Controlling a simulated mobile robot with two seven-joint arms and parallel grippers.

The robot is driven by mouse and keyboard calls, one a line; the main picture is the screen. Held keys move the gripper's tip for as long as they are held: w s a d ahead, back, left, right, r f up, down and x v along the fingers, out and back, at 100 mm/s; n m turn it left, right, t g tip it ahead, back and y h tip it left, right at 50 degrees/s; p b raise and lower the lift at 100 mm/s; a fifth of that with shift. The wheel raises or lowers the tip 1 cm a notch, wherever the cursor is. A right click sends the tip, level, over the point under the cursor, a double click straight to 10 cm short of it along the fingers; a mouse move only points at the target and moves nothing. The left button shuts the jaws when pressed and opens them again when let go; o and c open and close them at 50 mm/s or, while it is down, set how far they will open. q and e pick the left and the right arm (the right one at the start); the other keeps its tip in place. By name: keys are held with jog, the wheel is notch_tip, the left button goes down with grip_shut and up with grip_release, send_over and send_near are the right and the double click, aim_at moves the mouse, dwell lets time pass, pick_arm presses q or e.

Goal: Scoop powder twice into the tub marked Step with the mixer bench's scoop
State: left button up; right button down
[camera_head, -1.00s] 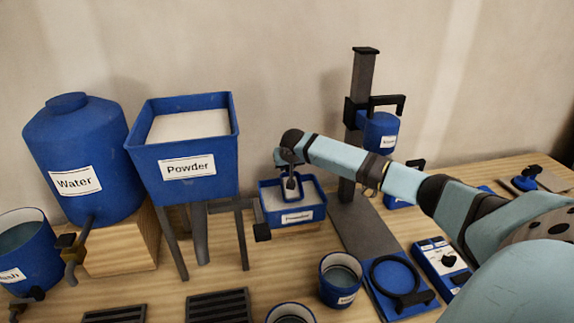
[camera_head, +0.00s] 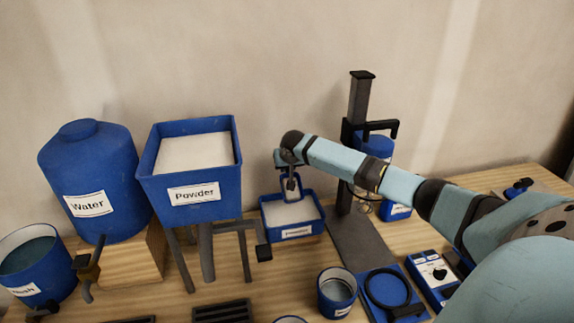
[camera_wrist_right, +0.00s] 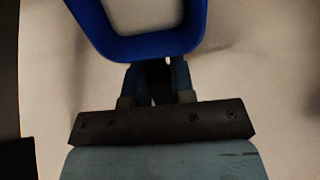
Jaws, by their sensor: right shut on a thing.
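My right gripper (camera_head: 290,170) is shut on the blue scoop (camera_head: 292,190), above the low blue powder bin (camera_head: 290,235) in the head view. The bin holds pale powder. In the right wrist view the scoop (camera_wrist_right: 150,47) shows as a rounded blue rim just beyond the fingers (camera_wrist_right: 155,85). Whether it holds powder is unclear. A small round blue tub (camera_head: 337,292) stands in front of the bin, and another tub rim (camera_head: 290,320) is cut off at the bottom edge. I cannot read their labels, so I cannot tell which is marked Step. My left gripper is not in view.
A large Powder hopper (camera_head: 190,195) on legs and a Water tank (camera_head: 90,175) stand left of the bin. A mixer stand (camera_head: 358,100) rises just right of it, behind my arm. A ring-topped blue base (camera_head: 388,290) and control box (camera_head: 435,275) sit front right.

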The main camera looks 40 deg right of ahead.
jog(key=r+g+p, duration=0.1)
jog(key=p, duration=0.1)
jog(key=shift+w+p, duration=0.1)
jog(key=shift+p, duration=0.2)
jog(key=shift+r+g+y+p, duration=0.1)
jog(key=shift+g+y+p, duration=0.4)
jog(key=shift+p, duration=0.55)
jog(key=shift+r+g+y+p, duration=0.35)
jog(key=shift+g+p, duration=0.25)
jog(key=shift+p, duration=0.4)
jog(key=shift+r+g+y+p, duration=0.1)
jog(key=shift+g+y+p, duration=0.25)
jog(key=shift+g+p, duration=0.25)
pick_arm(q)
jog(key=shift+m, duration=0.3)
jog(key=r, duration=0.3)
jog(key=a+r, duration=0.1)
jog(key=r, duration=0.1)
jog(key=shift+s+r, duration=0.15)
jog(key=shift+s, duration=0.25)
pick_arm(e)
jog(key=shift+g+y, duration=0.3)
jog(key=shift+g, duration=0.2)
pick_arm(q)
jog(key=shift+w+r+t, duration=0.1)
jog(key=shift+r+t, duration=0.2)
